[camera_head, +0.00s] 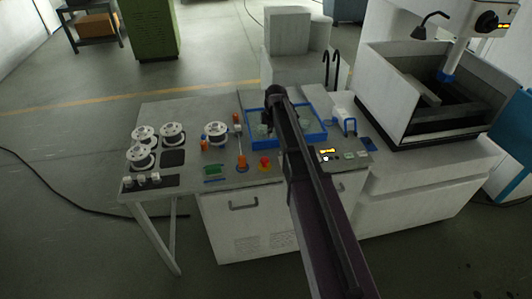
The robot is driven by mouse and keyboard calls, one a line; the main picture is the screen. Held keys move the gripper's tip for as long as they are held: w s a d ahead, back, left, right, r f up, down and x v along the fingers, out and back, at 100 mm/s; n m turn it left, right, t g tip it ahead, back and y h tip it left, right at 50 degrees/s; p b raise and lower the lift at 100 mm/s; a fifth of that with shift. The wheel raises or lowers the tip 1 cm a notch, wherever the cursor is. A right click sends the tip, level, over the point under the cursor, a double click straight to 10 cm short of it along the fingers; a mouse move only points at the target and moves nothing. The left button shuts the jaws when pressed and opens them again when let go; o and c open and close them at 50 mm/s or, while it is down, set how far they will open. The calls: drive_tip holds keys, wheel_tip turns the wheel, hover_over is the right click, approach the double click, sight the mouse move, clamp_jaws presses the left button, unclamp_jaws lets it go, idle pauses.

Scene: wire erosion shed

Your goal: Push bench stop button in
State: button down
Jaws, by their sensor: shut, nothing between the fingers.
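The bench stop button is a red knob on a yellow base (264,161), near the front edge of the grey bench top (190,108). It stands just left of my arm, and its red top is in clear view. My gripper (270,131) is shut and empty at the far end of my dark arm. It hangs over the blue-rimmed tray, behind the button and apart from it in the picture. I cannot tell how high the fingertips are.
The blue tray (318,122) lies behind the button. An orange-based post (241,163) stands close left of it. White spools (144,134) sit at the left. A small lit display (327,152) is right of my arm. A large machine tank (395,118) stands further right.

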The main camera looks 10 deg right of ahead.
sight(265, 159)
drive_tip(key=shift+f, duration=0.2)
drive_tip(key=f+b, duration=0.4)
drive_tip(key=w+a+f+b, duration=0.1)
drive_tip(key=f+b, duration=0.8)
drive_tip(key=shift+w+a+f+b, duration=0.15)
drive_tip(key=shift+f+b, duration=0.1)
drive_tip(key=shift+b, duration=0.15)
idle(0.4)
idle(0.4)
